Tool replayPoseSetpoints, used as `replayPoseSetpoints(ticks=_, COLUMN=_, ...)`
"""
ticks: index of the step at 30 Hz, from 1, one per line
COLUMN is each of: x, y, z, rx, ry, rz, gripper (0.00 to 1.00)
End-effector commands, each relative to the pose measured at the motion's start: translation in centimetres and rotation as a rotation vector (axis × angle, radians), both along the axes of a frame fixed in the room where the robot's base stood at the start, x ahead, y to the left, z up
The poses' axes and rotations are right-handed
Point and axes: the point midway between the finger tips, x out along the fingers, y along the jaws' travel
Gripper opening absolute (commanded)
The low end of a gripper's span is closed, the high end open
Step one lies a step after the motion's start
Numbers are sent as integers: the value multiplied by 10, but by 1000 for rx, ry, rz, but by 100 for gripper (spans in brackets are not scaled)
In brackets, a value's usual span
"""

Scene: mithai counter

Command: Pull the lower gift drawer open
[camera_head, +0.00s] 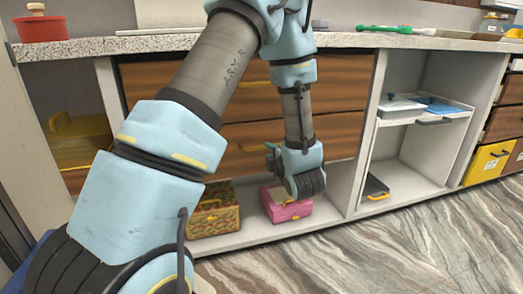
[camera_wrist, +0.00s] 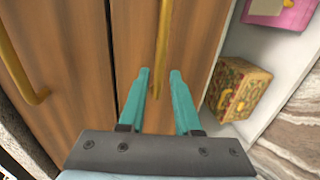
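The lower gift drawer (camera_head: 340,130) has a brown wood front and a brass handle (camera_head: 250,147); both look shut in the cabinet. In the wrist view the same drawer front (camera_wrist: 200,40) fills the middle, with its long brass handle (camera_wrist: 163,35) running up the picture. My gripper (camera_wrist: 160,72) is open, its two teal fingers apart, and the near end of the handle shows between the fingertips. I cannot tell whether the fingers reach around it. In the head view my gripper (camera_head: 271,156) is in front of the lower drawer, partly hidden by my wrist.
The upper drawer (camera_head: 345,80) is shut, with its own handle (camera_wrist: 22,72). Below the drawers, a patterned box (camera_head: 215,215) and a pink box (camera_head: 290,211) stand on the bottom shelf. Open shelves (camera_head: 405,170) are to the right. The marbled floor (camera_head: 400,250) in front is clear.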

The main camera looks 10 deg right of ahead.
Motion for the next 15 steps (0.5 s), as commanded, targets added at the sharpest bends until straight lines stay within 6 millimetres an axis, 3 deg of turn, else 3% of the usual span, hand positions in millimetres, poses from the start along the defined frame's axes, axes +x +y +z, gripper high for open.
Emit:
replayPoseSetpoints(ticks=6, x=39, y=6, z=-9, rx=0, ry=0, rz=2, gripper=32)
replayPoseSetpoints(ticks=15, x=61, y=8, z=-13, rx=1, ry=1, rz=0, gripper=32)
